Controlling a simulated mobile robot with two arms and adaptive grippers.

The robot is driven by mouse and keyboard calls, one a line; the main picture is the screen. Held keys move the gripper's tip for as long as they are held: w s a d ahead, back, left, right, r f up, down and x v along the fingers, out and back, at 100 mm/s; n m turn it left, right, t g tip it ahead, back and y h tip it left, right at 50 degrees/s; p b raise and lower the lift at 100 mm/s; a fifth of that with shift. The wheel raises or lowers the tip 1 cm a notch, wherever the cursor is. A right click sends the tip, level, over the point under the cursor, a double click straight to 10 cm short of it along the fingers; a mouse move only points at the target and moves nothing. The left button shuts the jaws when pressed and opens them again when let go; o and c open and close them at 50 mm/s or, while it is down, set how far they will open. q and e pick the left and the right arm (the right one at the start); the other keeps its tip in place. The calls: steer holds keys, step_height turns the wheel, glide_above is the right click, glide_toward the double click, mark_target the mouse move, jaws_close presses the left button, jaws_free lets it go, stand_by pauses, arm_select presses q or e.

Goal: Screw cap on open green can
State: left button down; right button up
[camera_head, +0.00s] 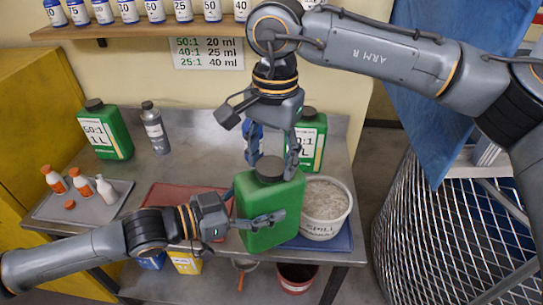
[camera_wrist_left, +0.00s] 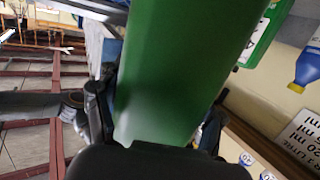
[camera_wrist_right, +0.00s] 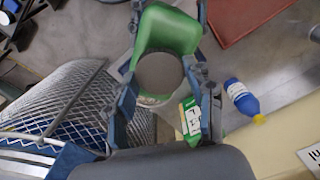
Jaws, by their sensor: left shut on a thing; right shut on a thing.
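A green can (camera_head: 275,232) stands upright near the front of the table; whether its base touches the table I cannot tell. My left gripper (camera_head: 252,208) is shut around its body from the left, and the green body fills the left wrist view (camera_wrist_left: 170,70). A dark round cap (camera_head: 269,167) sits at the can's top. My right gripper (camera_head: 272,155) comes down from above and is shut on this cap, with a finger on each side. In the right wrist view the cap (camera_wrist_right: 160,73) lies between the fingers over the green can (camera_wrist_right: 168,28). The thread is hidden.
A white tub (camera_head: 327,208) stands close to the right of the can on a blue mat (camera_head: 338,240). Another capped green can (camera_head: 313,130) stands behind, and one (camera_head: 105,132) at back left. A tray (camera_head: 60,210) holds small bottles. A red mat (camera_head: 170,195) lies left.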

steer(key=m, duration=0.5)
steer(key=shift+m, duration=0.4)
steer(key=m, duration=1.2)
steer(key=shift+a, duration=0.1)
steer(key=m, duration=0.5)
steer(key=o, duration=1.4)
steer(key=shift+c, duration=0.2)
step_height(320, 180, up, 12)
steer(key=shift+w+d, duration=0.2)
steer(key=shift+d, duration=0.05)
